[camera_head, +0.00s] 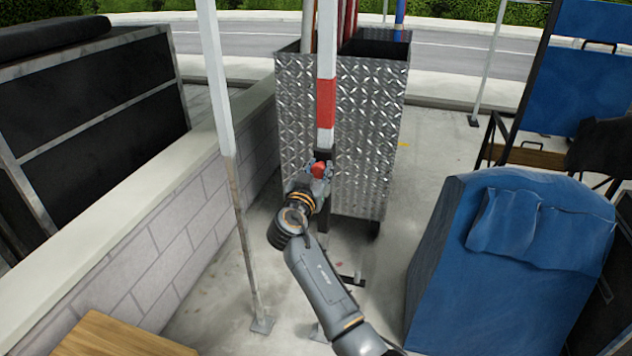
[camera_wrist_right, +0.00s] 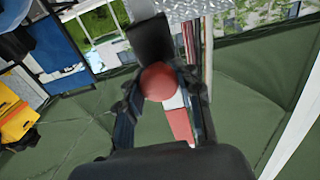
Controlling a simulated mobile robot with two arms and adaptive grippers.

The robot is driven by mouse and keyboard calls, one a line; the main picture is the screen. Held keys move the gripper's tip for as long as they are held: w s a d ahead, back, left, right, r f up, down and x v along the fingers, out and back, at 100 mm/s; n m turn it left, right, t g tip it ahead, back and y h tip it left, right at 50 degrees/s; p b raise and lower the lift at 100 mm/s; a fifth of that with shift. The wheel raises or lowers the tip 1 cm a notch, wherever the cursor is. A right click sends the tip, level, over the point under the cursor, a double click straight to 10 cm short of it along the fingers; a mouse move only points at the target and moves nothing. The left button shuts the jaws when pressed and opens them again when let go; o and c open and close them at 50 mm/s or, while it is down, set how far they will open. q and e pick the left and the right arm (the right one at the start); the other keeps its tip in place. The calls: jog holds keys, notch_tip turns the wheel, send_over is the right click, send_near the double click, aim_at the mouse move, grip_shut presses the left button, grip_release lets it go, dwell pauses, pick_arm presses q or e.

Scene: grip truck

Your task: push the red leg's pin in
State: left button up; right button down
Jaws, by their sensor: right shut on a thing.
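The red leg (camera_head: 326,102) is a white upright pole with a red band, standing in front of a metal-plate bin. Its red band also shows in the right wrist view (camera_wrist_right: 180,126). A black bracket (camera_head: 325,156) sits on the leg below the band; it is also at the top of the wrist view (camera_wrist_right: 150,38). The pin has a round red knob (camera_wrist_right: 158,82) beside the bracket. My right gripper (camera_head: 319,170) is shut on the knob, a finger on each side. How deep the pin sits is hidden. My left gripper is out of view.
The tall diamond-plate bin (camera_head: 380,120) holds several poles just behind the leg. Another white pole (camera_head: 222,100) stands to the left, near a low block wall (camera_head: 160,235). A blue covered object (camera_head: 490,260) stands at the right. Bare concrete lies between them.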

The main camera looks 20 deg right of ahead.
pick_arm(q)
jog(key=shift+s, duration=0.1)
pick_arm(e)
jog(key=shift+w+d, duration=0.15)
jog(key=c, duration=0.9)
grip_release()
jog(key=shift+c, duration=0.2)
notch_tip(320, 180, up, 10)
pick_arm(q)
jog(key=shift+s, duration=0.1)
